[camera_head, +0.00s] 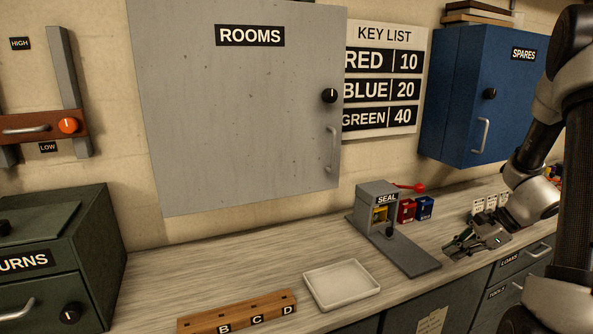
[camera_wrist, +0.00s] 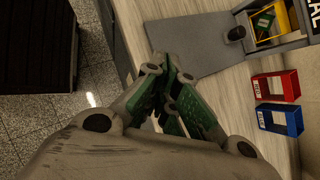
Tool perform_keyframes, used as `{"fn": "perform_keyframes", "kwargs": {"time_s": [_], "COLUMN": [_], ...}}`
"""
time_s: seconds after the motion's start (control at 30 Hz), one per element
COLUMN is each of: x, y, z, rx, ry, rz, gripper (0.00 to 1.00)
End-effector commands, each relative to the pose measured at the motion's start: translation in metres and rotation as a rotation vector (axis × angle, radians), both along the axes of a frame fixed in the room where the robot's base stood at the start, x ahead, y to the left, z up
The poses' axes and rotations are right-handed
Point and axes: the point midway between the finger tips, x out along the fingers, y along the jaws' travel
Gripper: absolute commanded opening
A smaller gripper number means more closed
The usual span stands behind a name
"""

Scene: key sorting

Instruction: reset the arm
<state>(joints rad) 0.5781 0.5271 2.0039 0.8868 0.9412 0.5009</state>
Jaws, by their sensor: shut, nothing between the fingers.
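My gripper (camera_head: 462,247) is at the right of the head view, over the counter just right of the seal press base plate. In the wrist view my gripper (camera_wrist: 168,78) has its green-padded fingers drawn together with nothing between them. It points toward the grey base plate (camera_wrist: 200,65) and the counter's front edge. My arm comes in from the right side of the head view, bent at the elbow.
The seal press (camera_head: 377,207) stands left of my gripper, with a red box (camera_head: 406,210) and a blue box (camera_head: 425,208) beside it. A white tray (camera_head: 342,284) and a lettered wooden block (camera_head: 238,313) lie further left. The blue SPARES cabinet (camera_head: 470,90) hangs above.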

Motion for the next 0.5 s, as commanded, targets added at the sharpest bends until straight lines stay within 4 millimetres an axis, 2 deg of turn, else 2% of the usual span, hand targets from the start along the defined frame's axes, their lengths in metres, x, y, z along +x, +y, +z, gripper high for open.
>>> {"fn": "perform_keyframes", "kwargs": {"time_s": [0.03,0.1,0.27,0.5], "x": [-0.019,-0.042,-0.090,-0.161], "y": [0.005,0.010,0.022,0.037], "z": [0.013,0.027,0.066,0.133], "rx": [-0.053,-0.119,-0.272,-0.551], "ry": [-0.023,-0.051,-0.120,-0.240], "rz": [0.113,0.267,0.604,1.133], "gripper": [0.00,0.00,0.00,0.00]}}
